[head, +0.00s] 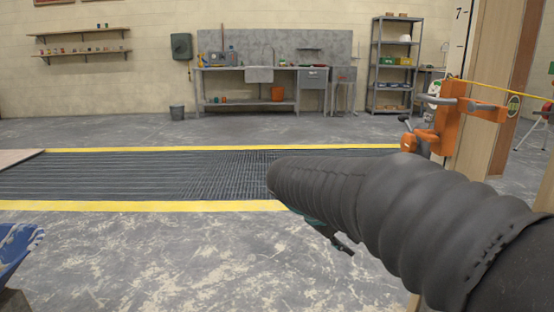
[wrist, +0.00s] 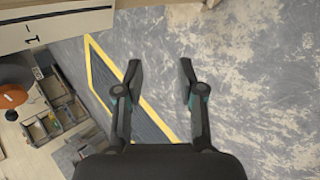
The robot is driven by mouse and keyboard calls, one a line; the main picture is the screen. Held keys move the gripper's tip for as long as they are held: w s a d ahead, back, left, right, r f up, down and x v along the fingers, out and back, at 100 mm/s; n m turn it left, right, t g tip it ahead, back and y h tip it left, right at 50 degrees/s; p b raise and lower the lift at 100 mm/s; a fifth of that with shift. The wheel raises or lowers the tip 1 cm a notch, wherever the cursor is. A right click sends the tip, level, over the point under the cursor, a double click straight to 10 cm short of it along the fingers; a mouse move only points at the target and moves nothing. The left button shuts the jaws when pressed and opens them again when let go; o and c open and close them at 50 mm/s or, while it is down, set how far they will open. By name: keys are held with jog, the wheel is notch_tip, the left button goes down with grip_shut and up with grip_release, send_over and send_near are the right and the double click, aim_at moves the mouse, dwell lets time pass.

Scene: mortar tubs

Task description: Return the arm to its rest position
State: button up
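My arm, in a dark ribbed sleeve, reaches in from the lower right of the head view. Its end hangs over the grey floor just in front of the yellow-edged floor grating (head: 150,178). In the wrist view my gripper (wrist: 160,82) has its two dark fingers spread apart with only floor showing between them. It is open and empty. In the head view the sleeve hides most of the gripper, and only a small dark and teal part shows below it.
An orange clamp (head: 452,118) is fixed to a wooden post (head: 480,150) at right, close to my arm. A blue tub (head: 18,245) stands at lower left. A workbench (head: 250,88) and metal shelf (head: 393,60) stand at the back. The floor at front centre is clear.

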jog(key=s+a+f+m+y+p, duration=0.1)
jog(key=s+m+y+p, duration=0.15)
jog(key=s, duration=0.45)
jog(key=s+a+f+m+y+p, duration=0.1)
jog(key=s+a+y+p, duration=0.1)
jog(key=s+y, duration=0.35)
jog(key=s+d+r+m+t+p, duration=0.2)
jog(key=s+r+p, duration=0.2)
jog(key=s, duration=0.5)
jog(key=shift+d+r+t, duration=0.25)
jog(key=shift+r+t, duration=0.05)
jog(key=shift+r, duration=0.3)
jog(key=shift+s+m, duration=0.1)
jog(key=shift+m, duration=0.15)
